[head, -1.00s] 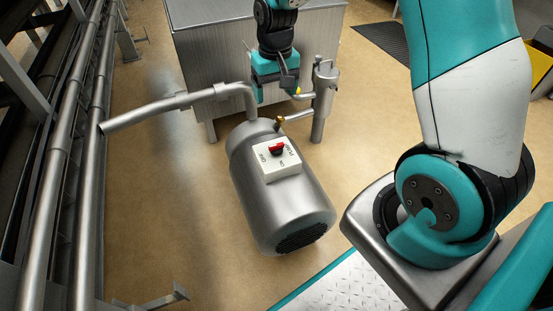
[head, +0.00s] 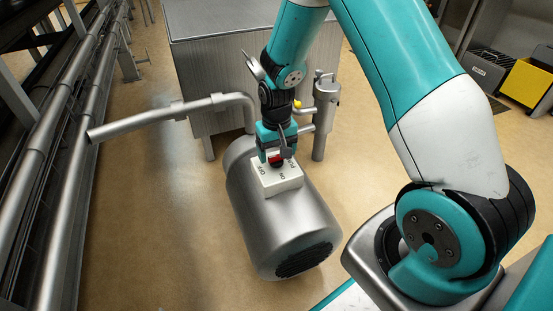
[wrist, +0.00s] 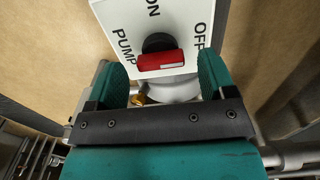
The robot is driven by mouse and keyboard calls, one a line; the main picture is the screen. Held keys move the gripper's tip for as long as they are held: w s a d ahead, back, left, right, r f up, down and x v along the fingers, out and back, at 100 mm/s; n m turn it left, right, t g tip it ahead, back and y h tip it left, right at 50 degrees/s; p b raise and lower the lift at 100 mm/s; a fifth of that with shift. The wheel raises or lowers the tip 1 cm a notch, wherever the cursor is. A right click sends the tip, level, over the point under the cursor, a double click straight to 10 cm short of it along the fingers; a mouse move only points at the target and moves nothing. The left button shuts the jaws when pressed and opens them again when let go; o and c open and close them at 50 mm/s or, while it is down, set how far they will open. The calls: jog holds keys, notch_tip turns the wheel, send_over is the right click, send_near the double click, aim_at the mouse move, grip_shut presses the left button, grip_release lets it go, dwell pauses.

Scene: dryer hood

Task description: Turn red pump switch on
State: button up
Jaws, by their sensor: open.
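The red pump switch is a red bar handle (wrist: 160,61) on a black round base, set on a white box (head: 283,183) on top of the grey pump motor (head: 285,225). The box carries the words PUMP, ON and OFF. In the wrist view the handle lies nearly level across the picture, with ON above it, OFF to its right and PUMP to its left. My gripper (head: 277,156) is open over the switch, its teal fingers on either side of the handle with gaps. In the head view the gripper partly hides the handle (head: 275,161).
A pipe (head: 165,115) runs left from behind the motor. A grey cylinder (head: 325,115) with thin pipes and a yellow part stands behind it, near a large metal cabinet (head: 215,70). Rails (head: 75,130) line the left side. Floor left of the motor is clear.

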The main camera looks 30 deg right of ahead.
jog(key=shift+f, duration=0.5)
jog(key=c, duration=0.9)
jog(key=shift+c, duration=0.2)
